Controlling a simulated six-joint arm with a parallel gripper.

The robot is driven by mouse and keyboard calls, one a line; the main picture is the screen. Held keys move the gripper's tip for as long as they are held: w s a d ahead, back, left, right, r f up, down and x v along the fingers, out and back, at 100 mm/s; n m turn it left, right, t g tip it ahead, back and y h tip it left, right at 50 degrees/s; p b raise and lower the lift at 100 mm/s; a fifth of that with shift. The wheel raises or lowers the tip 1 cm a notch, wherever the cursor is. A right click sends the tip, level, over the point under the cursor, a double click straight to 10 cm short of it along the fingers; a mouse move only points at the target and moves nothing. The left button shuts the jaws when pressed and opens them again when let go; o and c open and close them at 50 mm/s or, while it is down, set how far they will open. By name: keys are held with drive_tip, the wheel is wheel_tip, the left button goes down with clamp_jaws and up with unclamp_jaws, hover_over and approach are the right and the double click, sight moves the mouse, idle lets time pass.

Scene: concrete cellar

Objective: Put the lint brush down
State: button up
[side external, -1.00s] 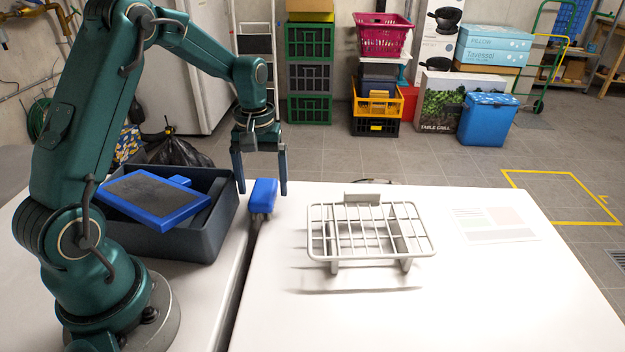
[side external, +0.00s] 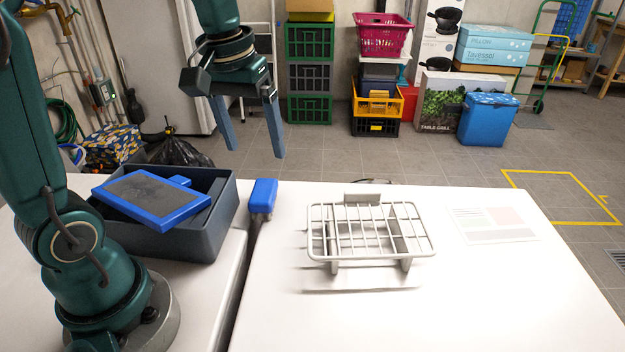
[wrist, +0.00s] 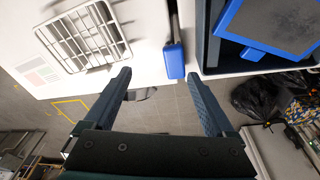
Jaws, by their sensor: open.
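The lint brush, by its look the blue-ended piece (side external: 262,197) with a dark narrow part, lies along the gap between the two white table tops, right of the dark bin. It also shows in the wrist view (wrist: 174,60), beyond my fingertips. My gripper (side external: 254,152) is open and empty, raised above and behind the brush, with clear space between them. In the wrist view my two fingers (wrist: 158,75) are spread wide with nothing between them. Part of the brush's dark length is hard to tell from the dark gap.
A dark grey bin (side external: 226,215) holds a blue-framed dark panel (side external: 155,202), tilted over its rim. A white wire rack (side external: 370,232) stands on the right table top. A printed sheet (side external: 495,224) lies further right. The front of that table is clear.

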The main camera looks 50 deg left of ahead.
drive_tip(key=s+d+f+m+t, duration=0.1)
drive_tip(key=s+d+m+t, duration=0.2)
drive_tip(key=s, duration=0.7)
drive_tip(key=d+m, duration=0.2)
drive_tip(key=d, duration=0.2)
drive_tip(key=shift+f+m+t+h, duration=0.3)
drive_tip(key=shift+m, duration=0.1)
drive_tip(key=shift+s, duration=0.1)
drive_tip(key=shift+a, duration=0.1)
drive_tip(key=shift+c, duration=1.1)
